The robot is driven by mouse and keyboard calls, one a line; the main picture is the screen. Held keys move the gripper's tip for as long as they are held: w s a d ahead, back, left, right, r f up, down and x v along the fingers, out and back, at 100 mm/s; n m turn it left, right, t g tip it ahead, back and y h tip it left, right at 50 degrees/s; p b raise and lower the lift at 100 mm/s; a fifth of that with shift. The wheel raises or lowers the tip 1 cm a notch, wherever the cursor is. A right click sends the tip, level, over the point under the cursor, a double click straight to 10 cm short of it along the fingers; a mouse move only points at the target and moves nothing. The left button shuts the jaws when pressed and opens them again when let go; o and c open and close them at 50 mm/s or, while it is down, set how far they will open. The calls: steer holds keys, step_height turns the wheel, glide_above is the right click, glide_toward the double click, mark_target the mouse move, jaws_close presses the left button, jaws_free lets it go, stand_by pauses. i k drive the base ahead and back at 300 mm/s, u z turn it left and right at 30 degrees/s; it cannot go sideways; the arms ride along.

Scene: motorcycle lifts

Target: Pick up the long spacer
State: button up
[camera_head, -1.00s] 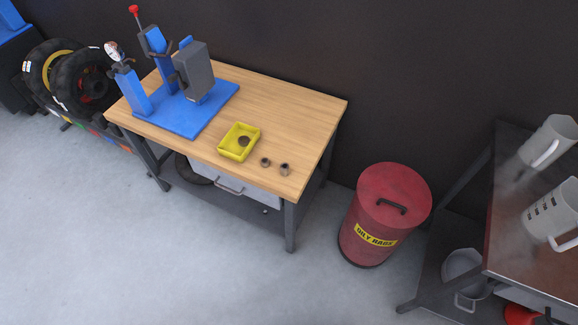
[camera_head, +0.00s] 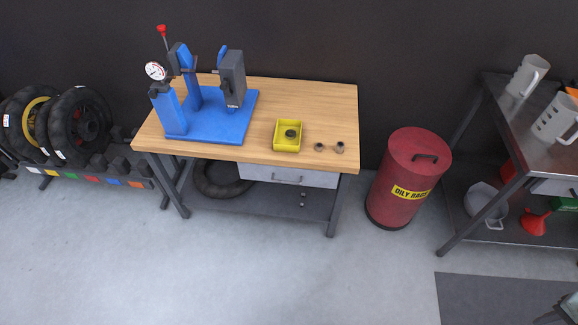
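Two small dark cylindrical spacers stand on the wooden workbench (camera_head: 300,97) near its front right corner. The right spacer (camera_head: 340,147) looks a little taller than the left spacer (camera_head: 319,147). A yellow tray (camera_head: 277,138) just left of them holds another dark round part (camera_head: 291,133). The three are small in this view, so their exact lengths are hard to tell. My gripper is not in view.
A blue press-like fixture (camera_head: 215,120) stands on the bench's left. A red oily-rags bin (camera_head: 407,178) stands right of the bench, and a metal table (camera_head: 530,130) with jugs is farther right. Tires (camera_head: 75,125) sit on a rack at left. The floor in front is clear.

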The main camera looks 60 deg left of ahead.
mark_target(341, 146)
steer(key=k, duration=1.1)
steer(key=u, duration=2.5)
steer(key=i, duration=1.05)
steer(key=z, duration=0.05)
